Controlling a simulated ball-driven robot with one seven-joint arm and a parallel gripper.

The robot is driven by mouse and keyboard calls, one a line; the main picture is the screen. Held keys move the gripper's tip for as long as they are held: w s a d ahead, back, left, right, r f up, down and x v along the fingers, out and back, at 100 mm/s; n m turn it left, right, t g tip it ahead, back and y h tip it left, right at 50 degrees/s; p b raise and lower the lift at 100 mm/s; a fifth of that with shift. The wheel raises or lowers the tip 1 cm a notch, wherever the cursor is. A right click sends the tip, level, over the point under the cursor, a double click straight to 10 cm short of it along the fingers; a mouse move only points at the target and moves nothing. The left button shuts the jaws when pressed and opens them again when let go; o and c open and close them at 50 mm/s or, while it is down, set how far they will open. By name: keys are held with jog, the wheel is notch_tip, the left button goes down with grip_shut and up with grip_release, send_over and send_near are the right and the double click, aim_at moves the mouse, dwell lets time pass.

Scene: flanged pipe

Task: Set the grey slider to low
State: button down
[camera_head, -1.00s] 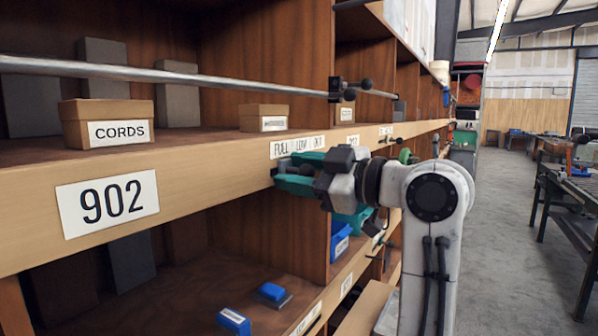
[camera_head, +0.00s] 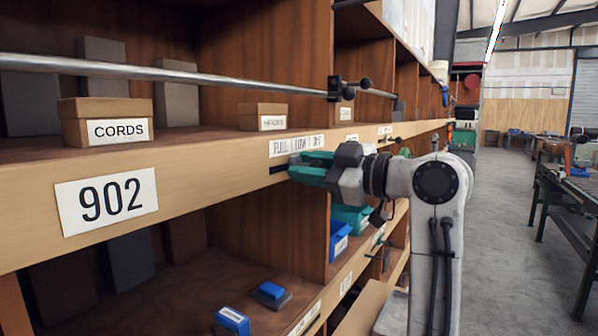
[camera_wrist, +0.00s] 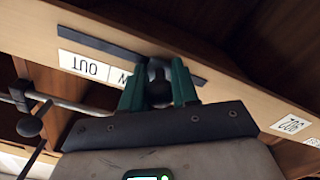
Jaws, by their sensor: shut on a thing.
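The grey slider knob (camera_wrist: 158,84) sits in a dark slot (camera_head: 278,170) in the wooden shelf front. In the wrist view the slot (camera_wrist: 90,43) runs to both sides of the knob. A white label strip (camera_head: 296,144) reading FULL, LOW, OUT is above the slot; its upside-down OUT part (camera_wrist: 85,66) shows in the wrist view. My gripper (camera_head: 298,168), with green fingers, is shut on the knob. In the wrist view the fingers (camera_wrist: 158,82) are either side of it, beside the partly hidden LOW label. The head view hides the knob behind the fingers.
A metal rail (camera_head: 200,80) with a dark clamp crosses above the shelf front. A CORDS box (camera_head: 105,122) and another small box (camera_head: 262,117) stand on the shelf. Blue bins (camera_head: 339,240) are below. The aisle floor (camera_head: 515,220) at right is clear.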

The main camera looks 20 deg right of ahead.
jog(key=shift+w+d, duration=0.8)
jog(key=shift+d, duration=0.25)
jog(key=c, duration=0.9)
grip_release()
jog(key=shift+o, duration=0.2)
jog(key=shift+s, duration=0.1)
jog(key=b+v, duration=0.2)
jog(key=v, duration=0.8)
jog(key=shift+s+d+b, duration=0.2)
jog(key=shift+s+b, duration=0.05)
jog(key=shift+b, duration=0.05)
jog(key=shift+f, duration=0.1)
